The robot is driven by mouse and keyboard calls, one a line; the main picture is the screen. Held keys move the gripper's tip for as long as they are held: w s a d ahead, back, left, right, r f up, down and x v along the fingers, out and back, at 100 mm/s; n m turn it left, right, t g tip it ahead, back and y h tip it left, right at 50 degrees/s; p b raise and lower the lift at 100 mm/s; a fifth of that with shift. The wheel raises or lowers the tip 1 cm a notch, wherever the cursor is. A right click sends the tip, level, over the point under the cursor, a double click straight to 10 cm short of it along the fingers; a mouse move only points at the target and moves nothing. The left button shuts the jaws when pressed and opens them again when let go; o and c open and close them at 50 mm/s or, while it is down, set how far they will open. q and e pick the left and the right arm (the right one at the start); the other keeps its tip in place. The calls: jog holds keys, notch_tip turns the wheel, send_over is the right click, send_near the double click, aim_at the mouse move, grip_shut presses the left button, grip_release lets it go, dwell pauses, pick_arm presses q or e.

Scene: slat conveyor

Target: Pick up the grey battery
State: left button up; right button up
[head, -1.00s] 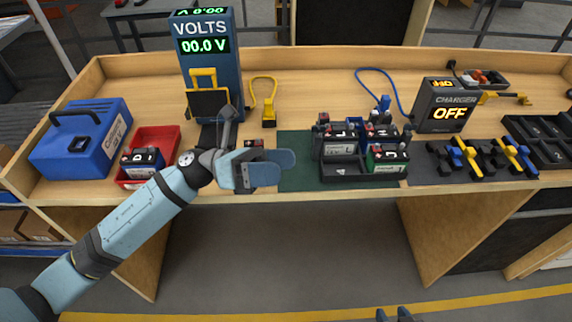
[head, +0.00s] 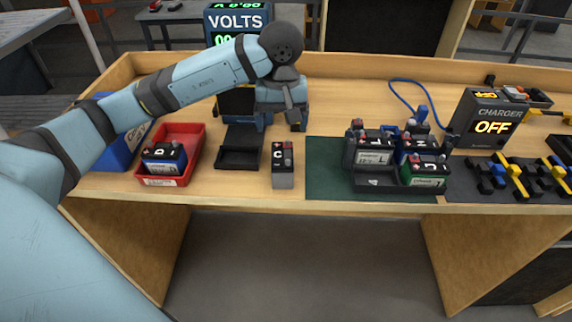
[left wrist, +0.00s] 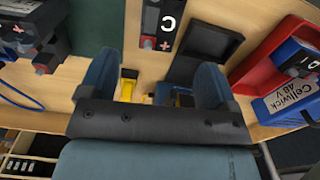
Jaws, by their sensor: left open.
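The grey battery (head: 283,166), marked C with a dark top and red terminals, stands upright on the wooden bench, left of the green mat. In the left wrist view, part of the same battery (left wrist: 161,25) shows at the top edge. My left gripper (head: 281,118) is open and empty, above and behind the battery, apart from it. In the left wrist view its two blue fingers (left wrist: 155,82) are spread wide, and the battery lies beyond them. My right gripper is not in view.
A black tray (head: 238,160) before the volts meter (head: 238,20) and a red bin (head: 185,180) with battery D stand left. A black holder (head: 375,182) with several batteries sits on the green mat (head: 325,160). The charger (head: 487,118) stands right.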

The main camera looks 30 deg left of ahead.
aim_at(282, 154)
pick_arm(q)
notch_tip(282, 154, down, 4)
jog(key=shift+f, duration=0.2)
jog(key=shift+s+d+f+p, duration=0.1)
jog(key=shift+f+p, duration=0.1)
jog(key=shift+f, duration=0.65)
jog(key=shift+s+d+f+p, duration=0.1)
jog(key=shift+s+f+p, duration=0.05)
jog(key=shift+f, duration=0.75)
jog(key=shift+s+d+f+p, duration=0.1)
jog(key=shift+f+p, duration=0.1)
jog(key=shift+f, duration=0.65)
jog(key=c, duration=1.1)
jog(key=shift+r, duration=0.1)
jog(key=shift+c, duration=0.2)
